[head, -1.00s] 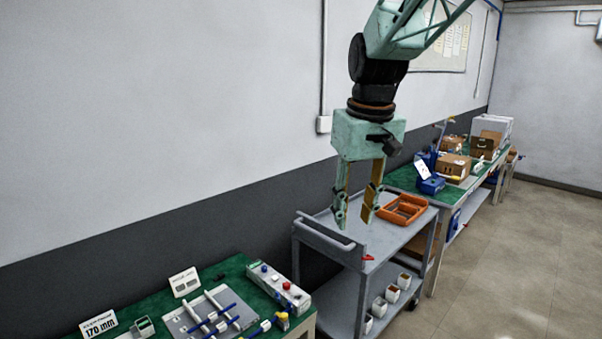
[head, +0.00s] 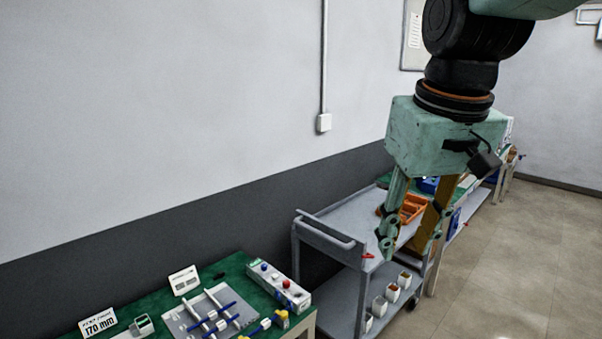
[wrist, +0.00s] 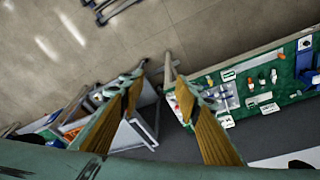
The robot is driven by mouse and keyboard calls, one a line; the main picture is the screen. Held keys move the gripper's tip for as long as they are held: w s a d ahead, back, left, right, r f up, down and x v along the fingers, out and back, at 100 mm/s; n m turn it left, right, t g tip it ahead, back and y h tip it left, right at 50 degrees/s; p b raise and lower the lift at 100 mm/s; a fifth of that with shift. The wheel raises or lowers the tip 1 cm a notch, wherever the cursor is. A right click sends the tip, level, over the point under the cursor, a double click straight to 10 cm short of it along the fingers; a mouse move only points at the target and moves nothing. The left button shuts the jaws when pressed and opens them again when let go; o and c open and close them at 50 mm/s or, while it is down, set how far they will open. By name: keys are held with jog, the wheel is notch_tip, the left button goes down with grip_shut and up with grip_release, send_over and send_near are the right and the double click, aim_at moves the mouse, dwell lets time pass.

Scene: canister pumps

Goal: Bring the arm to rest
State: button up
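My gripper (head: 404,244) hangs from the pale green arm at the right of the head view, fingers pointing down. It is in the air in front of the grey cart (head: 325,231). The two fingers stand apart with nothing between them, as the wrist view also shows (wrist: 158,82). The arm's upper part runs out of the top right of the head view.
A green-topped bench (head: 145,306) at lower left bears a white button box (head: 278,285), a fixture plate and signs. An orange tray (head: 411,208) lies on the cart, partly hidden by my gripper. White bins sit below. Open floor (head: 530,270) lies at right.

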jog(key=s+d+f+m, duration=0.1)
jog(key=s+f, duration=0.1)
jog(key=s, duration=0.8)
jog(key=s+d+f+m+t+b, duration=0.1)
jog(key=s+d+f, duration=0.1)
jog(key=s, duration=0.8)
jog(key=shift+d+f, duration=0.25)
jog(key=shift+f, duration=0.05)
jog(key=shift+c, duration=0.4)
dwell(0.6)
